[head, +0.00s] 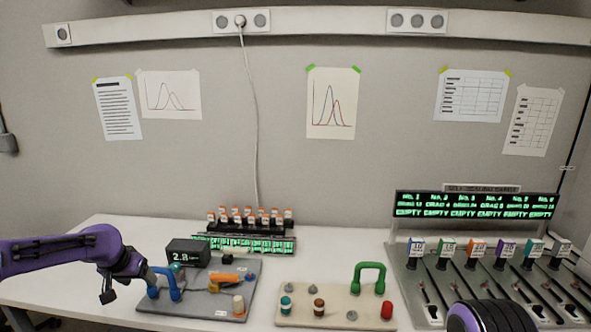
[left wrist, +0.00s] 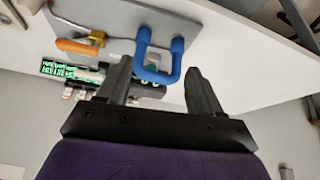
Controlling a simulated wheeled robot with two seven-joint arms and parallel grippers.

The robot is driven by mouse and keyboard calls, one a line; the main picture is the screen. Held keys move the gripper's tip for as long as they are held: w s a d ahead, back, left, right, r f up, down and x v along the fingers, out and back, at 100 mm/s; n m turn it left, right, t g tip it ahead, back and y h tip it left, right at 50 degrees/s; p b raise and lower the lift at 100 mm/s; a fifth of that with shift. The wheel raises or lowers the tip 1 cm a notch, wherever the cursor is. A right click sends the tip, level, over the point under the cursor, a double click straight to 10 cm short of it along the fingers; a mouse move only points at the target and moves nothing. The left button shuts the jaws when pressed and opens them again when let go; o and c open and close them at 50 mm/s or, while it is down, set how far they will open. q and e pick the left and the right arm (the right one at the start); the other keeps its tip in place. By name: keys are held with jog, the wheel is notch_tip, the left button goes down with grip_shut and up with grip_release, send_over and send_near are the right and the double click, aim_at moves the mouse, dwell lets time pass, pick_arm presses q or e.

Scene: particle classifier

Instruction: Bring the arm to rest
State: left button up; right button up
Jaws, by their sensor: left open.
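My left arm comes in from the left in the head view, and its gripper (head: 108,290) is at the left of the grey plate (head: 212,308), near the blue handle (head: 160,283). In the left wrist view my left gripper (left wrist: 160,85) has its two dark fingers spread apart, with nothing held between them. The blue handle also shows in the left wrist view (left wrist: 158,74), beyond the fingers; I cannot tell if it touches one. My right gripper is not clearly in view; a dark ribbed part of my own body shows at the bottom right.
A black box reading 2.8 (head: 187,252) and an orange piece (head: 224,279) are on the grey plate. A beige plate (head: 300,318) with a green handle (head: 370,272) stands mid-table. A rack of small bottles (head: 250,218) is behind. A slotted station with an EMPTY display (head: 476,205) fills the right.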

pick_arm(q)
jog(key=w+d+f+n+t+h, duration=0.1)
jog(key=w+d+f+n+t, duration=0.15)
jog(key=d, duration=0.45)
jog(key=s+d+f+n+t+b, duration=0.1)
jog(key=s+d+f+n, duration=0.1)
jog(key=s+d+f, duration=0.3)
jog(key=s+f+n+t, duration=0.1)
jog(key=s+f, duration=0.2)
jog(key=f, duration=0.5)
jog(key=s+f+g+y+b, duration=0.1)
jog(key=s+f, duration=0.4)
jog(key=s, duration=0.7)
jog(key=s+f+g+y+b, duration=0.1)
jog(key=s+f, duration=0.5)
jog(key=s, duration=0.6)
jog(key=s+f+g+y+b, duration=0.1)
jog(key=s+f+g, duration=0.3)
jog(key=s, duration=0.9)
jog(key=shift+a+f+n+y, duration=0.25)
jog(key=shift+f+n+y, duration=0.1)
jog(key=shift+f+y, duration=0.35)
pick_arm(e)
jog(key=f, duration=0.4)
jog(key=shift+w+f, duration=0.2)
jog(key=shift+w, duration=0.15)
pick_arm(q)
jog(key=shift+g, duration=0.25)
